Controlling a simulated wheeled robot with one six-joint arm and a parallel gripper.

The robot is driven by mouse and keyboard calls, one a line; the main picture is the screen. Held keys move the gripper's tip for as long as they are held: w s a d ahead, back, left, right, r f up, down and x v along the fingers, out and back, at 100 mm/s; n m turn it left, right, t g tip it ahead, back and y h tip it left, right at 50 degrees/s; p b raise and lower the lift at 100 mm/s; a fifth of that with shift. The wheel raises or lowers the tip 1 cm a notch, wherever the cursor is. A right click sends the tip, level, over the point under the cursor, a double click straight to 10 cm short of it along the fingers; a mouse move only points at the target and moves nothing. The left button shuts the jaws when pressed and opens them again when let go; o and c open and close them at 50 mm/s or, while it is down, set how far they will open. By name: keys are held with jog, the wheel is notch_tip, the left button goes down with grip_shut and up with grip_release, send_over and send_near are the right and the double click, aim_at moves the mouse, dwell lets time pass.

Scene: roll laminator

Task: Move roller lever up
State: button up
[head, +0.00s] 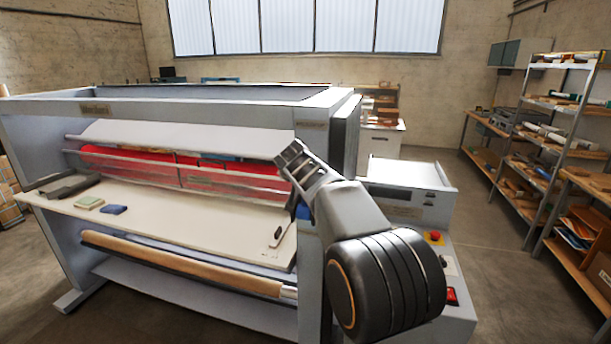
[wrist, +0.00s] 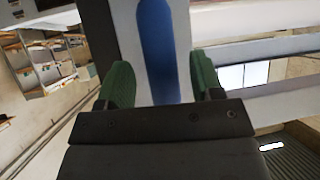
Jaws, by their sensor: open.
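The roll laminator (head: 318,108) fills the left and middle of the head view. My gripper (head: 291,158) is in front of its right end frame, with the arm hiding part of that frame. In the wrist view my gripper (wrist: 161,78) is open, with a green pad on each side. A blue, rounded, upright bar (wrist: 156,45), possibly the roller lever, lies between the pads against a light grey panel. I see a gap on both sides of it. A small blue patch (head: 303,211) shows beside my arm in the head view; I cannot tell if it is the same part.
The laminator's feed table (head: 190,222) holds a few small items, and a brown roll (head: 180,264) lies below it. A control box with a red emergency button (head: 435,236) stands to the right of my arm. Shelves (head: 545,130) line the right wall, with open floor before them.

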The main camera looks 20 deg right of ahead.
jog(key=v, duration=1.1)
jog(key=shift+b, duration=0.4)
jog(key=shift+a, duration=0.1)
jog(key=w+a+t+y, duration=0.2)
jog(key=a+t+y, duration=0.3)
jog(key=a+t, duration=0.15)
jog(key=s+a+f+n+g+y+b, duration=0.1)
jog(key=s+a+f+n+g+y, duration=0.35)
jog(key=s+a+f, duration=0.4)
jog(key=s+d+f+g+h+b, duration=0.1)
jog(key=s+d+f+g+h, duration=0.1)
jog(key=s+f, duration=0.6)
jog(key=s+d+f+n+g+h+b, duration=0.1)
jog(key=s+d+f+g+h, duration=0.1)
jog(key=s+d+f+g, duration=0.3)
jog(key=s+d+f, duration=0.1)
jog(key=s+f, duration=0.2)
jog(key=s, duration=0.3)
jog(key=shift+d+f, duration=0.25)
jog(key=shift+f, duration=0.1)
